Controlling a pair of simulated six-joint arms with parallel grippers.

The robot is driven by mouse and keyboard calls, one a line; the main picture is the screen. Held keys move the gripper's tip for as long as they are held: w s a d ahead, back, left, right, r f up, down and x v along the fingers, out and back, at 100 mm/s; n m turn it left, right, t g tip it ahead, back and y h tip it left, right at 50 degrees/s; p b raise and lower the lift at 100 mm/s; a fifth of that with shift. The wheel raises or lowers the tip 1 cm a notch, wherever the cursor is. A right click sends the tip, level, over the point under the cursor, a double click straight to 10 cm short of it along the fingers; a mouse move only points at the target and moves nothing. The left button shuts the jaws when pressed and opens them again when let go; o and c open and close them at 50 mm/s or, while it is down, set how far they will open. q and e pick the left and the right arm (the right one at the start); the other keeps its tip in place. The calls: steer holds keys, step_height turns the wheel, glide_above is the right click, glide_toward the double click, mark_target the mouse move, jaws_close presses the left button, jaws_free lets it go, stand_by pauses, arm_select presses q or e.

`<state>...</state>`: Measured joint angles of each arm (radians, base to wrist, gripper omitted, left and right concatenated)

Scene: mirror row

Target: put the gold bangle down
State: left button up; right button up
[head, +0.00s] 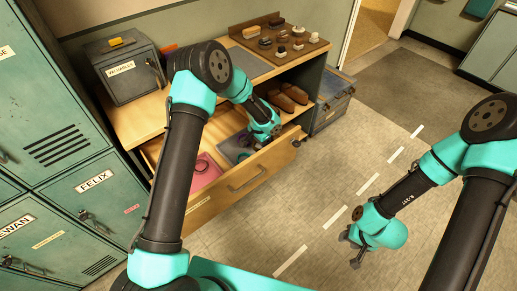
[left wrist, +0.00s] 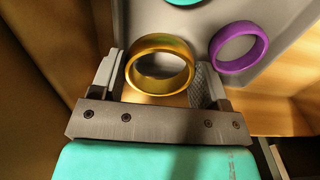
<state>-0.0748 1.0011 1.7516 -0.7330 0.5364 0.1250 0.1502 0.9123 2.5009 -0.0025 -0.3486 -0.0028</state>
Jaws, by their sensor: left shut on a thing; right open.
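The gold bangle (left wrist: 160,84) is between the fingers of my left gripper (left wrist: 155,78) in the left wrist view, and the gripper is shut on it. In the head view my left gripper (head: 249,148) is down in the open drawer (head: 247,178), at its right part, and I cannot make out the gold bangle there. A purple bangle (left wrist: 239,46) lies on a grey surface (left wrist: 215,17) just beyond the gold one. I cannot tell whether the gold bangle touches that surface. My right gripper (head: 356,249) is open and empty above the floor.
A pink tray (head: 203,180) with a dark ring lies in the drawer's left part. A grey safe (head: 126,70) labelled VALUABLES stands on the bench. A brown rack (head: 281,41) holds several small items. Green lockers (head: 72,150) stand at the left.

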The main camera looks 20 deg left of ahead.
arm_select(q)
steer(key=shift+f, duration=1.9)
steer(key=shift+f, duration=0.1)
steer(key=o, duration=0.9)
step_height(320, 180, up, 12)
steer(key=shift+r, duration=0.15)
